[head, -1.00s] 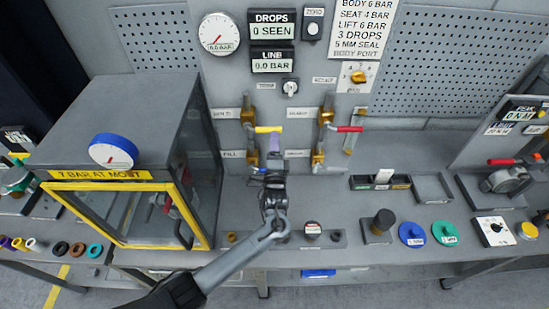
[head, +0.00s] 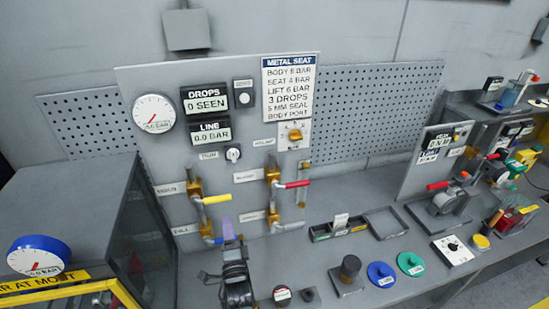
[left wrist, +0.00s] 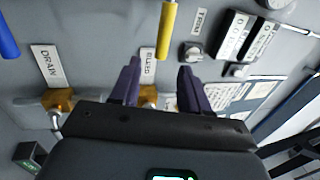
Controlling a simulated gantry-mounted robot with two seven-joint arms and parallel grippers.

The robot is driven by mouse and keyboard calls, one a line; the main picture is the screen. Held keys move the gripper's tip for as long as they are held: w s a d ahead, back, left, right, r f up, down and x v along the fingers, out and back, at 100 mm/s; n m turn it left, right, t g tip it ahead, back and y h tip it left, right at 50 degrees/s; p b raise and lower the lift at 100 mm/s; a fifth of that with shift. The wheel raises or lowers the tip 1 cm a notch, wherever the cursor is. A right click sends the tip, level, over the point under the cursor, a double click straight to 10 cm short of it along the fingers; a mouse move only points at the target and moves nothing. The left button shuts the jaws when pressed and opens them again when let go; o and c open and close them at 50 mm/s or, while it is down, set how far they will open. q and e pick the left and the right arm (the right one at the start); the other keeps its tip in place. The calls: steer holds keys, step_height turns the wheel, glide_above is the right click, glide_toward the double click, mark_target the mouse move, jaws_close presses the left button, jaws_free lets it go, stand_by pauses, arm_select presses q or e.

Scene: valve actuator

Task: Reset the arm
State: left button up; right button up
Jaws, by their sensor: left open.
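My left gripper (head: 229,230) is at the valve panel, with purple fingers pointing up. It is just below the yellow valve handle (head: 217,199), with no clear contact. In the left wrist view my left gripper (left wrist: 160,75) is open, with nothing visible between its fingers; the yellow handle (left wrist: 167,30) lies beyond the gap. A blue handle (left wrist: 8,35) shows at the left edge there. A red valve handle (head: 297,184) sits to the right on the panel. The task's "arm" cannot be told apart by name. My right gripper is out of view.
The line display (head: 210,132) reads 0.0 bar and the drops display (head: 206,98) 0 seen. A yellow-edged cabinet (head: 75,205) stands at left. A small tray (head: 385,223), a dark cylinder (head: 350,267) and blue (head: 381,274) and green (head: 410,263) discs occupy the bench at right.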

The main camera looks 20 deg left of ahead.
arm_select(q)
steer(key=s+a+f+g+h+p, duration=0.2)
steer(key=s+f+g+p, duration=0.1)
steer(key=s+f, duration=0.8)
steer(key=s+d+r+n+g+h+p, duration=0.1)
steer(key=s+d+r+n+g+h, duration=0.1)
steer(key=s, duration=0.6)
steer(key=s+d+r+n+g+h+p, duration=0.1)
steer(key=s+d+r+n+g+h, duration=0.1)
steer(key=s, duration=0.6)
steer(key=s+d+r+n+g+h+p, duration=0.1)
steer(key=s+d+r+n+g+h, duration=0.2)
steer(key=s+d+n+g+h, duration=0.1)
steer(key=s+n+g+h, duration=0.1)
steer(key=s+n+g, duration=0.1)
steer(key=s+g, duration=0.1)
steer(key=shift+s+d, duration=0.25)
steer(key=shift+s, duration=0.3)
